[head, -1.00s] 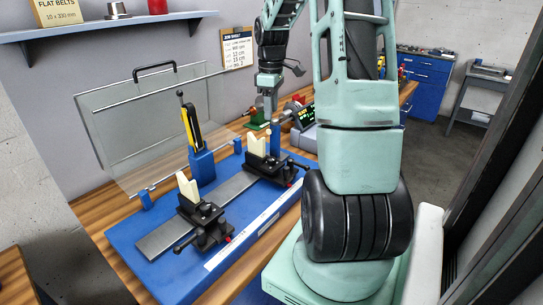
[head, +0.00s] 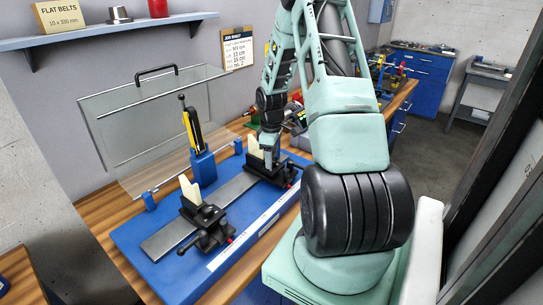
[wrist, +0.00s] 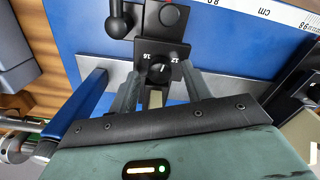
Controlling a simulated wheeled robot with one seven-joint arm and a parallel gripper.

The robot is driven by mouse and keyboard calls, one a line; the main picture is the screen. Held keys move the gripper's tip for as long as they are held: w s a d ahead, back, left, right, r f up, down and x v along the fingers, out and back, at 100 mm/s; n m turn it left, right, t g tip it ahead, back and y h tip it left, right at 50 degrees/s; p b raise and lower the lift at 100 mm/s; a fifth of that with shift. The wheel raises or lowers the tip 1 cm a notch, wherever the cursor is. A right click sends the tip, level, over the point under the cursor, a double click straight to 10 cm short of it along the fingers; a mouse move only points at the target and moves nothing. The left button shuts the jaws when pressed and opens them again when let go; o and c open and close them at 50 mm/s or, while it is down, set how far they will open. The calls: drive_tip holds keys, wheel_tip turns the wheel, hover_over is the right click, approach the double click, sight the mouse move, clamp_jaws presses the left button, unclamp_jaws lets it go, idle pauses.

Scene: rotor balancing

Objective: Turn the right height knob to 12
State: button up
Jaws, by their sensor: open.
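The right stand (head: 277,177) is a black block on the rail of the blue base plate, with a cream V-shaped support (head: 254,147) on top. In the wrist view its dark height knob (wrist: 159,73) carries a light pointer line, with 16 printed on the left and 12 on the right. The pointer's exact reading is too small to tell. My gripper (head: 270,158) is down at the right stand. In the wrist view my gripper (wrist: 160,80) is open, with one finger on each side of the knob. I cannot tell whether they touch it.
The left stand (head: 207,222) with its own cream support stands nearer on the same base plate (head: 130,238). A yellow and black device in a blue holder (head: 202,165) stands behind. A clear hinged guard (head: 150,115) is raised at the back. A black ball-ended lever (wrist: 119,25) is close to my fingers.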

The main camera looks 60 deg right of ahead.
drive_tip(key=shift+f, duration=0.35)
drive_tip(key=c, duration=1)
drive_tip(key=shift+m, duration=0.3)
drive_tip(key=m+b, duration=0.1)
drive_tip(key=m, duration=0.4)
drive_tip(key=shift+d+m+b, duration=0.1)
drive_tip(key=shift+m+b, duration=0.45)
drive_tip(key=shift+m, duration=1.55)
